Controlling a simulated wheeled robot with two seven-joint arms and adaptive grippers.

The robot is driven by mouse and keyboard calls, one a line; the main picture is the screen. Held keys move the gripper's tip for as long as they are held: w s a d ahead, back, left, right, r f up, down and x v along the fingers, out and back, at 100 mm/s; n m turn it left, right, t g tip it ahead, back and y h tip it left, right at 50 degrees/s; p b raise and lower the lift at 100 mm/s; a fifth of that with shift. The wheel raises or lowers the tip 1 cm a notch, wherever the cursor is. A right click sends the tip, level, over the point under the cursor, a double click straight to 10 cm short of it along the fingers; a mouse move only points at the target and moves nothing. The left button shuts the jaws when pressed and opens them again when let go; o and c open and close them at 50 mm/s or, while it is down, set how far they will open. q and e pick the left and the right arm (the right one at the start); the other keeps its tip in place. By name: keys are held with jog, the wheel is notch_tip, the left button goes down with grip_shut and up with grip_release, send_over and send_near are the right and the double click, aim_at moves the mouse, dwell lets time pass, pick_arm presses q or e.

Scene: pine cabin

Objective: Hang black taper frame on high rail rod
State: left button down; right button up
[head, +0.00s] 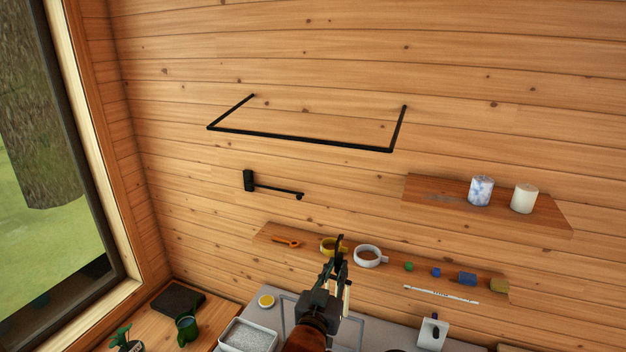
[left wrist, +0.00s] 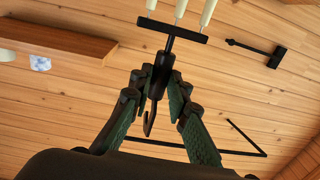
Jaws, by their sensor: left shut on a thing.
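The black taper frame (left wrist: 172,28) shows in the left wrist view as a crossbar on a stem, with a small hook at the stem's other end and cream tapers (left wrist: 180,8) at the bar. My left gripper (left wrist: 160,82) is shut on the stem. In the head view my left gripper (head: 335,275) is at the lower middle, with the frame (head: 340,241) seen nearly edge-on and a taper (head: 346,297) beside it. The high rail rod (head: 300,139) is a black U-shaped bar on the wall, above and apart from the frame. My right gripper is not in view.
A short black wall arm (head: 275,188) sits below the rail. A shelf with two candles (head: 480,191) is at right. A lower shelf (head: 390,262) holds a white cup (head: 368,256), a yellow cup (head: 331,246) and small items behind my gripper. The wall around the rail is clear.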

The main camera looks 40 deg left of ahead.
pick_arm(q)
jog(key=s+a+r+n+y+p, duration=0.1)
jog(key=a+r+p, duration=0.25)
jog(key=r, duration=0.75)
jog(key=s+a+r+y+p, duration=0.15)
jog(key=r+p, duration=0.25)
jog(key=r, duration=0.8)
jog(key=w+a+f, duration=0.1)
jog(key=w+a, duration=0.1)
jog(key=w, duration=0.5)
jog(key=w+a+f, duration=0.1)
jog(key=w+a, duration=0.1)
jog(key=w, duration=0.6)
jog(key=shift+w+f+g+h+b, duration=0.25)
jog(key=shift+g+h+b, duration=0.1)
jog(key=shift+h, duration=0.1)
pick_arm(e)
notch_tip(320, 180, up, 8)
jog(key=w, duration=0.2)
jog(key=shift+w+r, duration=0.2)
pick_arm(q)
jog(key=c, duration=1.8)
grip_release()
jog(key=shift+o, duration=0.2)
